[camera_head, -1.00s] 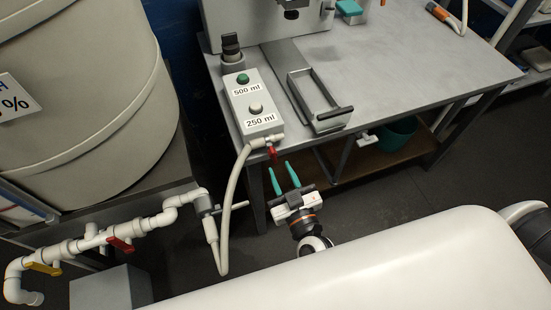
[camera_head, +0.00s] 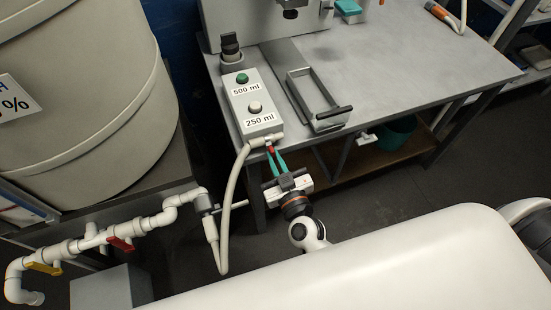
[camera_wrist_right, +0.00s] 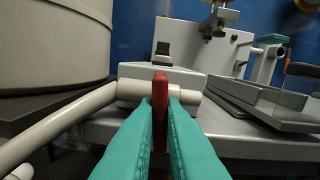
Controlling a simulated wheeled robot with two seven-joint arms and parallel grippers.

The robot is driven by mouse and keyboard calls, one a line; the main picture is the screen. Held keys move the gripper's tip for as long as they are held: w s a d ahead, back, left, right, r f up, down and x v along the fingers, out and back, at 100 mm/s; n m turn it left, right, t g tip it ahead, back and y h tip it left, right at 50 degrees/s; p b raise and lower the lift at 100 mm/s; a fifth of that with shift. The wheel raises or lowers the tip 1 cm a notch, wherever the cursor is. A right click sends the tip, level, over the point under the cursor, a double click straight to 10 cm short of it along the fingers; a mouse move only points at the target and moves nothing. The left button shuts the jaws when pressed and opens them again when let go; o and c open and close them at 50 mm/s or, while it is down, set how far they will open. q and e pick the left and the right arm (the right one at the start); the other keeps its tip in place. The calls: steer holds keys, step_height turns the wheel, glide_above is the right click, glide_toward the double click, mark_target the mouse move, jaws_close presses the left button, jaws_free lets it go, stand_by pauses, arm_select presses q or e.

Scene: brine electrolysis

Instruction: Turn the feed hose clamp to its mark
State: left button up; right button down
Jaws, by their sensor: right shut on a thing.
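The feed hose clamp is a small red lever (camera_head: 270,149) at the hose end on the front of the dosing box (camera_head: 256,103). In the right wrist view the red lever (camera_wrist_right: 159,105) stands upright between the teal fingers. My right gripper (camera_head: 276,161) is shut on it, its fingers hiding part of the lever. The white hose (camera_head: 228,195) runs from the clamp down to the pipework. I cannot make out a mark for the clamp. My left gripper is not in view.
A large beige tank (camera_head: 80,100) stands at the left. White pipes with a red valve handle (camera_head: 120,243) and a yellow one (camera_head: 43,268) run below it. A metal tray holder (camera_head: 315,100) sits on the grey table (camera_head: 400,62) right of the box.

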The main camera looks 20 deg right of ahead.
steer(key=shift+m, duration=0.3)
steer(key=m+p, duration=0.1)
steer(key=m, duration=0.2)
steer(key=shift+r+m+p, duration=0.1)
steer(key=shift+m+p, duration=0.2)
steer(key=shift+p, duration=0.05)
steer(key=m+p, duration=0.1)
steer(key=m, duration=1.3)
steer(key=shift+m+b, duration=0.3)
steer(key=c, duration=1.5)
jaws_free()
